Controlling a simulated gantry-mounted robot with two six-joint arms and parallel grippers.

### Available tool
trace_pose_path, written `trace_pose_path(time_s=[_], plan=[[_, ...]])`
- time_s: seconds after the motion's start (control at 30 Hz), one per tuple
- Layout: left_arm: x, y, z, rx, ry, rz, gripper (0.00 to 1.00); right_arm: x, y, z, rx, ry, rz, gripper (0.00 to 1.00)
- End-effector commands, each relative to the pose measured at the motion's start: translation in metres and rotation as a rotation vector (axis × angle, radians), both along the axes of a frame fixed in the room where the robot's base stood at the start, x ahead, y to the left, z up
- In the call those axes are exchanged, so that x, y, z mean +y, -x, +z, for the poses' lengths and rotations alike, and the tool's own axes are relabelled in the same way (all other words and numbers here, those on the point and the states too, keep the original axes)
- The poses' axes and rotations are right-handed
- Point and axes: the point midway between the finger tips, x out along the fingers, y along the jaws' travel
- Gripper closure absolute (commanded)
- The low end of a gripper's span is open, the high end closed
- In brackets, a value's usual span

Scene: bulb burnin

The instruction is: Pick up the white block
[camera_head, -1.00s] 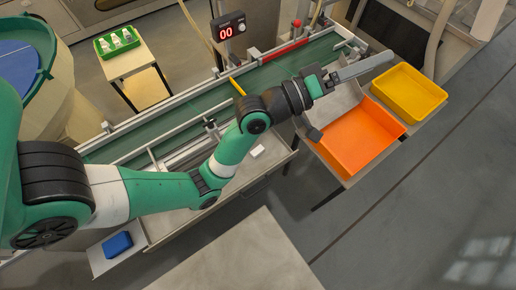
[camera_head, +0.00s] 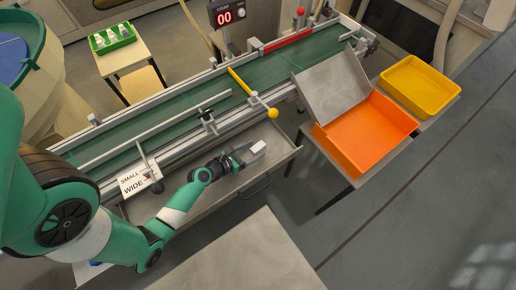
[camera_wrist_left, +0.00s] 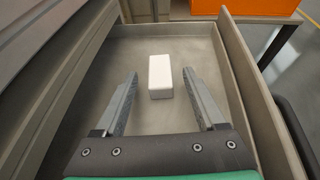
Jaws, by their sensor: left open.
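The white block (camera_head: 257,147) lies in the open metal drawer (camera_head: 284,158) below the conveyor. My left gripper (camera_head: 246,153) is open and empty, down at the drawer just left of the block. In the left wrist view the white block (camera_wrist_left: 160,76) lies on the drawer floor, ahead of and roughly between the two open fingers (camera_wrist_left: 158,95). No finger appears to touch it. My right gripper is in neither current view.
The drawer's side walls (camera_wrist_left: 262,100) stand close on both sides of the gripper. The conveyor (camera_head: 180,105) runs behind, with a yellow lever ending in a ball (camera_head: 273,113). An orange bin (camera_head: 365,135) and yellow tray (camera_head: 420,86) stand to the right.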

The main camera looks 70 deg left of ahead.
Motion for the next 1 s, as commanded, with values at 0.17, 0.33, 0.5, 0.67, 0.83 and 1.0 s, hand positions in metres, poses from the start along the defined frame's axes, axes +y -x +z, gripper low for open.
trace_pose_path(time_s=[0.17,0.33,0.5,0.67,0.83,1.0], plan=[[0.006,-0.017,-0.008,-0.001,-0.002,-0.001,0.28,0.0,0.0,-0.008,0.0,0.0,0.0,1.0],[0.006,-0.018,-0.008,0.001,-0.002,-0.001,0.28,0.0,0.0,-0.007,0.0,0.0,0.0,1.0],[0.006,-0.018,-0.007,0.0,-0.003,-0.001,0.45,0.0,0.0,-0.007,0.0,0.0,0.0,1.0],[0.006,-0.018,-0.007,0.0,-0.003,-0.001,0.74,0.0,0.0,-0.007,0.0,0.0,0.0,1.0],[0.006,-0.018,-0.007,0.0,-0.003,-0.001,1.0,0.0,0.0,-0.007,0.0,0.0,0.0,1.0],[0.006,-0.018,-0.007,0.0,-0.003,-0.001,1.0,0.0,0.0,-0.007,0.0,0.0,0.0,1.0]])
